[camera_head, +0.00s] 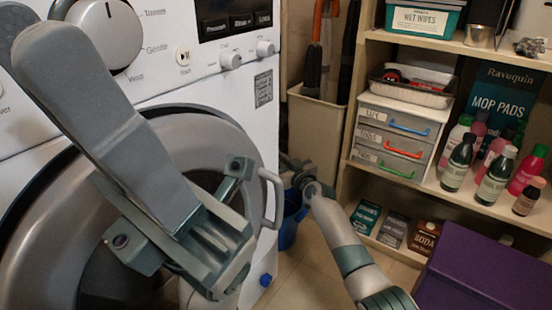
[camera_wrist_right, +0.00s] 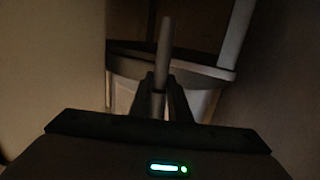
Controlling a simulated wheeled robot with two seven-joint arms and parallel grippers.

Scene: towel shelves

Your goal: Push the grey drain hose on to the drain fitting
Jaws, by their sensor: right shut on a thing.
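In the dim right wrist view, a grey upright tube, which looks like the drain hose (camera_wrist_right: 165,45), stands between the two fingers of my right gripper (camera_wrist_right: 165,103). The gripper is shut on it. In the head view my right gripper (camera_head: 290,166) reaches behind the washing machine's right edge, its fingers and the hose mostly hidden. My left gripper (camera_head: 185,240) is large in front of the washer door, away from the hose; its fingertips do not show clearly. I cannot make out the drain fitting in either view.
The white washing machine (camera_head: 215,85) fills the left. A blue bucket (camera_head: 288,232) stands beside it near my right forearm. A beige bin (camera_head: 312,125) and shelves (camera_head: 455,205) with bottles and drawers stand behind and to the right. A purple box (camera_head: 480,280) is at the lower right.

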